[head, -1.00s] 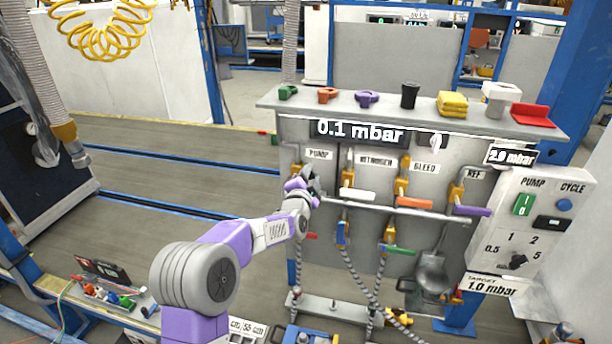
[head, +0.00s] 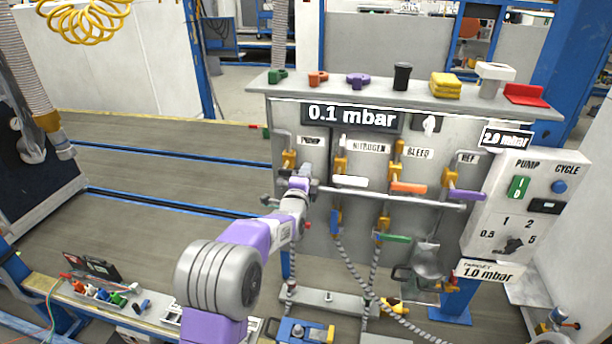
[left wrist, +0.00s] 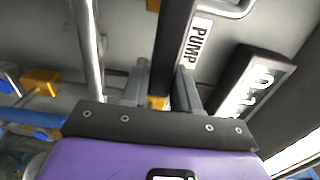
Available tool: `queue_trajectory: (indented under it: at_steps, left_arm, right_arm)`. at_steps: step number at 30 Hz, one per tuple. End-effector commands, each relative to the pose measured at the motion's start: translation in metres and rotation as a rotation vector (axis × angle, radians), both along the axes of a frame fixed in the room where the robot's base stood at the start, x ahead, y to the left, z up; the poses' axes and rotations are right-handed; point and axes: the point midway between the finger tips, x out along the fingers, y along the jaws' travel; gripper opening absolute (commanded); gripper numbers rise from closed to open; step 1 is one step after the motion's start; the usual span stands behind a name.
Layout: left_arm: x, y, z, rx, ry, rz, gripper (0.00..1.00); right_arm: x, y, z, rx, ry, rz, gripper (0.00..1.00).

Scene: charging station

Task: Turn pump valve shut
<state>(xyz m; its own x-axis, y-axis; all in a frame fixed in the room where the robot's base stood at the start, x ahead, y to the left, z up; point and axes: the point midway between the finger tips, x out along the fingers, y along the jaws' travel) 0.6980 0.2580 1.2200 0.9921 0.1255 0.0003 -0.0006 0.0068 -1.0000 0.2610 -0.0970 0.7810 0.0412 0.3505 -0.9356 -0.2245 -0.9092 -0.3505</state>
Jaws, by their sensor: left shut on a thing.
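The pump valve (head: 288,160) is on the left of the grey panel, under the PUMP label (head: 310,141). Its brass body shows, but my gripper hides most of its handle in the head view. My left gripper (head: 302,176) is at this valve, in front of the panel. In the left wrist view, its two grey fingers (left wrist: 163,88) are on either side of the dark handle (left wrist: 176,45), shut on it. A bit of brass (left wrist: 157,103) shows at the base of the fingers. The panel display (head: 352,116) reads 0.1 mbar. My right gripper is not in view.
To the right are the nitrogen (head: 350,182), bleed (head: 408,188) and ref (head: 467,195) handles. A horizontal rail (head: 400,199) crosses the panel below them. The control box (head: 528,205) stands at the right. Loose knobs and a yellow cloth (head: 446,84) lie on the top shelf.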

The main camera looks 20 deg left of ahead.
Motion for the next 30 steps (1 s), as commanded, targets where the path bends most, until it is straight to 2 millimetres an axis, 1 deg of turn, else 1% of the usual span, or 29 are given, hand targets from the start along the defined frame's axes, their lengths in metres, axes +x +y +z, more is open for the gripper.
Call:
queue_trajectory:
  at_steps: [13, 14, 15, 17, 26, 30]
  left_arm:
    - [-0.0001, 0.0012, -0.0009, 0.013, 0.003, 0.002, 0.0]
    - [-0.0001, 0.0012, -0.0009, 0.013, 0.003, 0.002, 0.35]
    - [-0.0001, 0.0012, -0.001, 0.012, 0.002, 0.002, 0.41]
    - [-0.0001, 0.001, -0.001, 0.012, 0.002, 0.001, 0.5]
    - [-0.0007, 0.0002, -0.0008, 0.009, 0.002, 0.0, 0.51]
    - [-0.0091, -0.0015, -0.0001, 0.008, 0.001, -0.001, 0.51]
  right_arm:
    - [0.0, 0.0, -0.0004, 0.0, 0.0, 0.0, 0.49]
    - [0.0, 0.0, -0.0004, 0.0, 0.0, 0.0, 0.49]
    - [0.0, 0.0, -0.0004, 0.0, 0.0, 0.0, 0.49]
    - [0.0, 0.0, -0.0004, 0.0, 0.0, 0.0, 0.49]
    - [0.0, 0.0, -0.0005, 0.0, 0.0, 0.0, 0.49]
    - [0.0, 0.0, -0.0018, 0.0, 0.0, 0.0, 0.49]
